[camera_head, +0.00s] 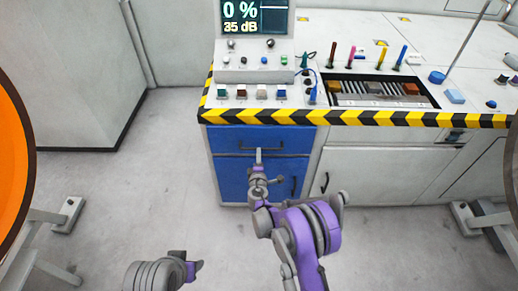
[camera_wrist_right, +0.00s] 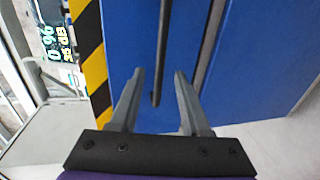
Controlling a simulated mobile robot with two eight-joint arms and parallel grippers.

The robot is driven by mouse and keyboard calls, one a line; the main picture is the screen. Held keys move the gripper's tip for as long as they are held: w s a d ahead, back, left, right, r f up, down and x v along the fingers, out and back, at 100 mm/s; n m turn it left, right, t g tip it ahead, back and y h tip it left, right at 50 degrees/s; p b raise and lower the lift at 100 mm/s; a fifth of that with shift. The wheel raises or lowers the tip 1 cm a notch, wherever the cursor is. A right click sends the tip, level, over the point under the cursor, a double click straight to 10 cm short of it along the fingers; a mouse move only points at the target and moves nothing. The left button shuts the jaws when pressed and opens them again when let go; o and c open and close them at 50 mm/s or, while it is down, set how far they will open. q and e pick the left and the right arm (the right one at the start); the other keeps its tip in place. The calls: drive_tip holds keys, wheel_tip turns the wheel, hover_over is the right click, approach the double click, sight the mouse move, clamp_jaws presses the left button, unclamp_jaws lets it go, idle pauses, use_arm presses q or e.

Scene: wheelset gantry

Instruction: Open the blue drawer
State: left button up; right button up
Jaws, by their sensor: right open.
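The blue drawer (camera_head: 230,134) is the upper blue front of the cabinet under the striped worktop. It looks closed, level with the blue front below it. Its dark bar handle (camera_head: 290,147) is partly hidden behind my right gripper (camera_head: 258,155). In the right wrist view, the right gripper (camera_wrist_right: 158,75) is open, with one finger on each side of the handle (camera_wrist_right: 162,45) as seen. The drawer front (camera_wrist_right: 118,35) fills the area behind the fingers. I cannot tell whether either finger touches the handle.
Below the drawer is a blue door (camera_head: 232,178) with its own dark handle (camera_head: 294,186). Above is a yellow-black striped edge (camera_head: 262,117) and a control panel with a display (camera_head: 254,17). An orange wheel (camera_head: 14,160) stands at far left. The floor before the cabinet is clear.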

drive_tip(key=x, duration=0.6)
clamp_jaws()
idle(1.3)
